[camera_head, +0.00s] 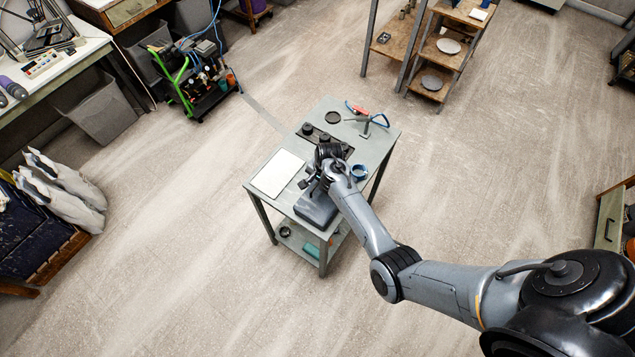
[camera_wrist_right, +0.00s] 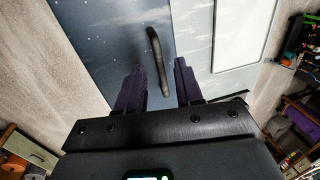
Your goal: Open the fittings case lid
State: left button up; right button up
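The fittings case (camera_head: 316,208) is a grey box on the front part of the small work table, and its lid looks shut. In the right wrist view the blue-grey lid (camera_wrist_right: 105,40) carries a dark bar handle (camera_wrist_right: 157,62). My right gripper (camera_head: 315,184) is over the case in the head view, with the arm hiding part of it. In the right wrist view my right gripper (camera_wrist_right: 159,78) is open, its two dark purple fingers on either side of the handle's near end. Contact with the handle cannot be told. My left gripper is not in view.
The work table (camera_head: 371,133) also holds a white panel (camera_head: 277,173), a blue tape roll (camera_head: 359,172), dark round pieces (camera_head: 324,137) and a stand with a blue hose (camera_head: 368,123). A shelf rack (camera_head: 447,45) stands behind. Open floor (camera_head: 190,220) lies left of the table.

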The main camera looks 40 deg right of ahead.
jog(key=shift+f, duration=0.55)
grip_shut()
dwell(1.1)
